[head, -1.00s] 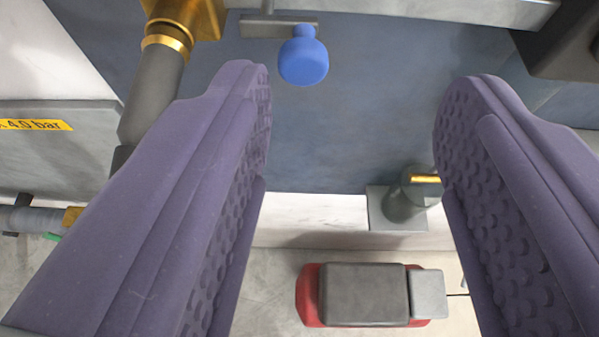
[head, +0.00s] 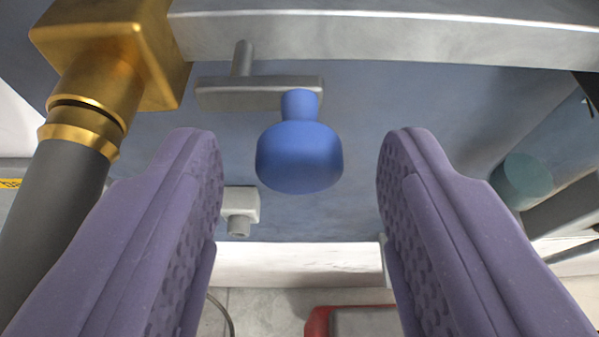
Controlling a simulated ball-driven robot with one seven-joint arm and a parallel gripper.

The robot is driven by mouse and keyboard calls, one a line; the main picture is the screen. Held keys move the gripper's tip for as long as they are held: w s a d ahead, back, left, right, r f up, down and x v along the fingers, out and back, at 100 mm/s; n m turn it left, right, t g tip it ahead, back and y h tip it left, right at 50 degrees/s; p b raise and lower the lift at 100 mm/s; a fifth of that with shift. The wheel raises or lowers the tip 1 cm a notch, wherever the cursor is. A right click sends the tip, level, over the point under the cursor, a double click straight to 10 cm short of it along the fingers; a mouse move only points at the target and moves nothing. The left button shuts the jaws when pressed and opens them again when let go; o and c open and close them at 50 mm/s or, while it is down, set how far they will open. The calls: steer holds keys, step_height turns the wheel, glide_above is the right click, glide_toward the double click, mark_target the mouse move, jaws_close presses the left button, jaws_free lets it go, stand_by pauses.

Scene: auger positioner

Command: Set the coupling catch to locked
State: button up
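The coupling catch appears to be a grey flat lever (head: 225,95) with a blue knob (head: 299,160) on its right end. A short grey pin (head: 243,58) stands at the lever's left part. The lever lies about level across the picture, below a pale metal rail. My gripper (head: 300,150) is open, with one purple padded finger on each side of the blue knob. Gaps show on both sides, wider on the right, and neither finger appears to touch it. I see no lock marking.
A brass block fitting (head: 115,45) with a dark grey hose (head: 55,200) stands close on the left. The metal rail (head: 400,35) crosses the top. A small grey bracket (head: 240,208) sits below the lever. A red-edged object (head: 318,322) lies on the floor.

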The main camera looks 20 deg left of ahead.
jaws_close()
steer(key=shift+s+a+b, duration=0.2)
steer(key=shift+a+b, duration=0.15)
steer(key=shift+a, duration=0.25)
steer(key=shift+s+a+b, duration=0.15)
steer(key=shift+a+b, duration=0.2)
steer(key=shift+a, duration=0.25)
steer(key=shift+o, duration=0.6)
jaws_free()
steer(key=shift+a, duration=0.15)
